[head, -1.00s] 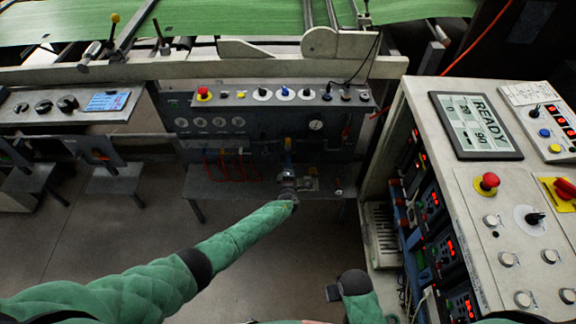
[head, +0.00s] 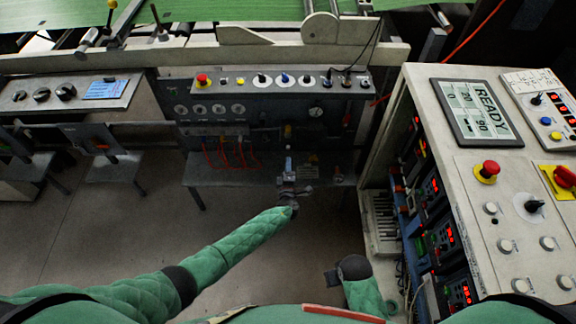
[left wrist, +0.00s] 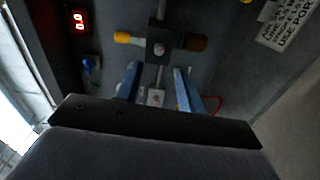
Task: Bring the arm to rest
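My left arm (head: 235,243), in a green quilted sleeve, reaches from the lower left to the middle of the head view. Its gripper (head: 288,163) is in front of the lower part of a dark control panel, over a grey shelf. In the left wrist view the two blue fingers of the left gripper (left wrist: 155,75) stand apart. A grey fitting with a yellow end and a brown end (left wrist: 158,45) lies beyond them; no contact shows. My right arm (head: 362,288) shows at the bottom, bent; its gripper is out of view.
The dark panel (head: 225,87) carries a red button, knobs and gauges. A pale console (head: 470,185) with a READY screen (head: 476,112) and a red button (head: 487,171) stands close on the right. Red hoses (head: 228,158) hang above the shelf (head: 220,176). Floor (head: 120,235) is open at left.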

